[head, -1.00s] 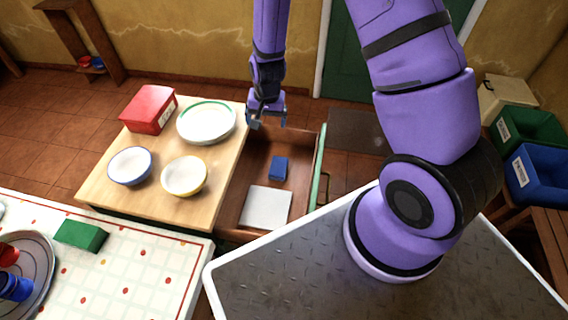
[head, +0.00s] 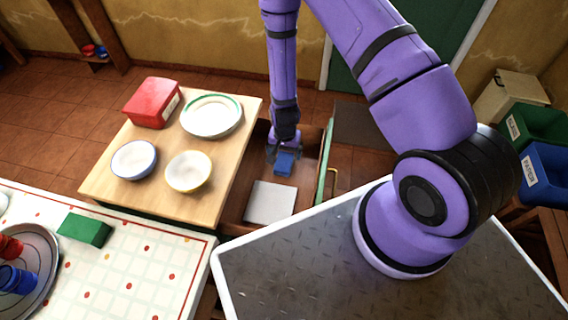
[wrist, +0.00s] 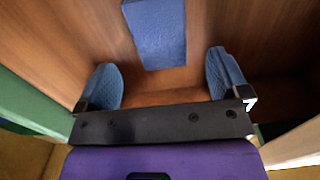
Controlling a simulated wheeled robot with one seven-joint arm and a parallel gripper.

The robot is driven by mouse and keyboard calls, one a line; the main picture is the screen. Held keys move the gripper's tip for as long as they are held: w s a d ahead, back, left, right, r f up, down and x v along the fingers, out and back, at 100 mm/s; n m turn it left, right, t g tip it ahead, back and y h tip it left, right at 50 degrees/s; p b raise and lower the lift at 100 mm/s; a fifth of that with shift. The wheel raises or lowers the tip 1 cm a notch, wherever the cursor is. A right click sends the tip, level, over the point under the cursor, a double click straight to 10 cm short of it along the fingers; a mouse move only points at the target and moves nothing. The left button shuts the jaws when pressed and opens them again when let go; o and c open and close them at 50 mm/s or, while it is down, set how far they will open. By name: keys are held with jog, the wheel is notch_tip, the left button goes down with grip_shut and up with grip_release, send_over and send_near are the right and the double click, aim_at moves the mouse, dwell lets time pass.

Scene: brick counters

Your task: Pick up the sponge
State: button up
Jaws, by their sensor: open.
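A blue block, which looks like the sponge (head: 284,164), lies on the floor of the open wooden drawer. In the wrist view the sponge (wrist: 156,34) lies ahead of my gripper, roughly between the lines of the two fingers and slightly left of centre. My gripper (head: 284,152) is over the drawer, just behind the sponge in the head view. In the wrist view my gripper (wrist: 172,78) has its two blue pads wide apart with nothing between them. The sponge appears apart from both pads.
A white flat square (head: 270,202) lies in the drawer's near part. The drawer's wooden walls and green front (head: 327,160) stand close around my gripper. The wooden counter (head: 150,195) at left holds bowls (head: 189,172), plates (head: 211,116) and a red box (head: 152,103).

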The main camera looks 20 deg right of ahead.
aim_at(284, 159)
jog(key=shift+w+f, duration=0.1)
jog(key=shift+f, duration=2.6)
jog(key=c, duration=1.1)
jog(key=shift+o, duration=0.2)
jog(key=shift+r, duration=0.1)
notch_tip(284, 159, up, 10)
jog(key=shift+f, duration=0.1)
